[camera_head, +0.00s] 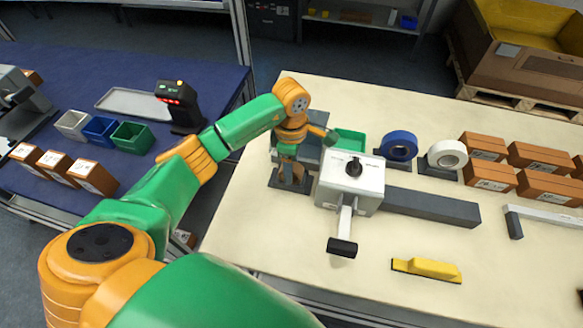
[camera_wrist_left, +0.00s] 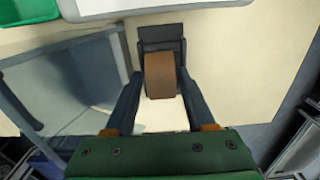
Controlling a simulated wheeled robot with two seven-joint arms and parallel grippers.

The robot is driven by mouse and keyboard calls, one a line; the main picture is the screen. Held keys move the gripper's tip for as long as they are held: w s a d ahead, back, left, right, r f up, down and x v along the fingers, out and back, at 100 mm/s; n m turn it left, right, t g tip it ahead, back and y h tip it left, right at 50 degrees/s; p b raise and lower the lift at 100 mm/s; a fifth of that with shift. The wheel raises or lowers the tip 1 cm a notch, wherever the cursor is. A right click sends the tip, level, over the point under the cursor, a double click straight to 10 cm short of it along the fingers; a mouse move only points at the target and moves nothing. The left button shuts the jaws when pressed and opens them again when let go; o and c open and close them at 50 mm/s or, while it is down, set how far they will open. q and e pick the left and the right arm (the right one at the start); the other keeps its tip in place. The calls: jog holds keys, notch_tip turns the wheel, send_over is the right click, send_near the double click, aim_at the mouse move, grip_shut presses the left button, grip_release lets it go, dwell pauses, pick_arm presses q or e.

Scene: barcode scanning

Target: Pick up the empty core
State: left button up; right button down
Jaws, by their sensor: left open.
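The empty core (camera_wrist_left: 161,77) is a brown cardboard ring in a dark holder (camera_wrist_left: 161,38), seen in the left wrist view. In the head view, part of the core (camera_head: 291,176) shows under my left gripper (camera_head: 290,160), at the table's left end. My left gripper (camera_wrist_left: 159,82) is open, with one finger on each side of the core. A small gap seems to show beside the core, and I cannot tell whether either finger touches it. My right gripper is not in view.
A white and grey machine (camera_head: 352,186) stands close right of the holder, with a green bin (camera_head: 349,140) behind. Blue (camera_head: 399,145) and white (camera_head: 447,154) rolls and several brown boxes (camera_head: 490,175) stand further right. A yellow-handled tool (camera_head: 427,269) lies in front.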

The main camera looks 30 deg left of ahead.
pick_arm(q)
jog(key=shift+c, duration=0.6)
jog(key=shift+s, duration=0.1)
grip_shut()
notch_tip(320, 180, up, 5)
jog(key=shift+f+b, duration=0.1)
jog(key=shift+b, duration=0.7)
notch_tip(320, 180, up, 5)
jog(key=shift+r, duration=0.2)
